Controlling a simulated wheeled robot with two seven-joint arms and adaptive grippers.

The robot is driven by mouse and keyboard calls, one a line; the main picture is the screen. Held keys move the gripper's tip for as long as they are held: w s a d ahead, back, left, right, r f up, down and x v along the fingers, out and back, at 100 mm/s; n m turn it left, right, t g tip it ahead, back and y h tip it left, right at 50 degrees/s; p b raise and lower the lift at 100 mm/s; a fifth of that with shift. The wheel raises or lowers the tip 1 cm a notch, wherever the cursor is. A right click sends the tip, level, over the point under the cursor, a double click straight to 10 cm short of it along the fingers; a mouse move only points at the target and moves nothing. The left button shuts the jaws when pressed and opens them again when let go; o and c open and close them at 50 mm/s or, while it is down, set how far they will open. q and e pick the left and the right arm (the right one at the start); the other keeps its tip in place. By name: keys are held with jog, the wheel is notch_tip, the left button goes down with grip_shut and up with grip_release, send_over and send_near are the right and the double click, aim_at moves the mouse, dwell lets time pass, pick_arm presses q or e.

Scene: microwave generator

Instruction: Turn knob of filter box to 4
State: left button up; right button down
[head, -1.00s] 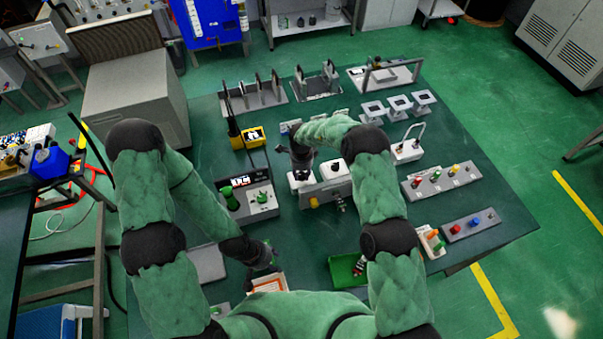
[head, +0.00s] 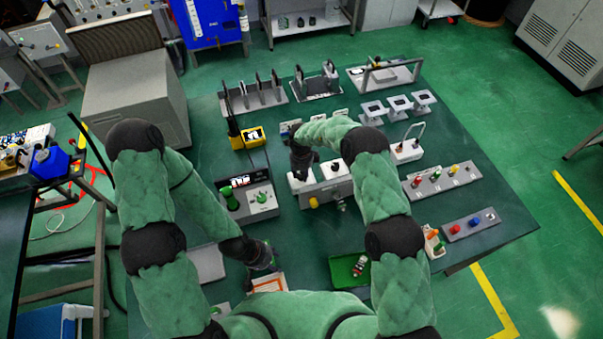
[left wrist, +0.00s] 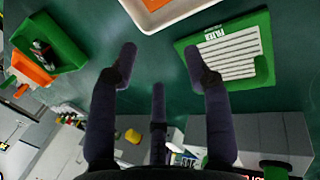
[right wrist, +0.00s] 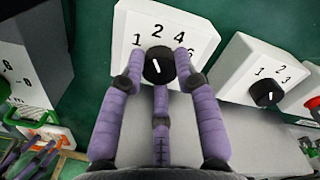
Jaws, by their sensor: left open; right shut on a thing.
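In the right wrist view a white dial face (right wrist: 127,22) carries 1, 2 and 4 around a round black knob (right wrist: 158,66); a further number is partly hidden by a finger. The knob's white mark points up and slightly left, between 1 and 2. My right gripper (right wrist: 159,58) is shut on this knob, with fingers on its left and right sides. In the head view, the right gripper (head: 300,170) is over a white box (head: 300,187), its knob hidden beneath. My left gripper (head: 267,266) is low and open; it also shows empty in the left wrist view (left wrist: 158,75).
A second white dial box (right wrist: 250,65) with a black knob, marked 1 to 3, stands close right. A grey generator unit (head: 258,206) is left of my right gripper. A green tray (head: 343,270) lies in front. Table space (head: 310,240) between is clear.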

aim_at(301, 175)
jog(key=m, duration=0.5)
jog(key=shift+m, duration=0.3)
jog(key=m, duration=0.4)
jog(key=shift+m, duration=0.4)
jog(key=c, duration=0.9)
grip_release()
notch_tip(301, 175, up, 12)
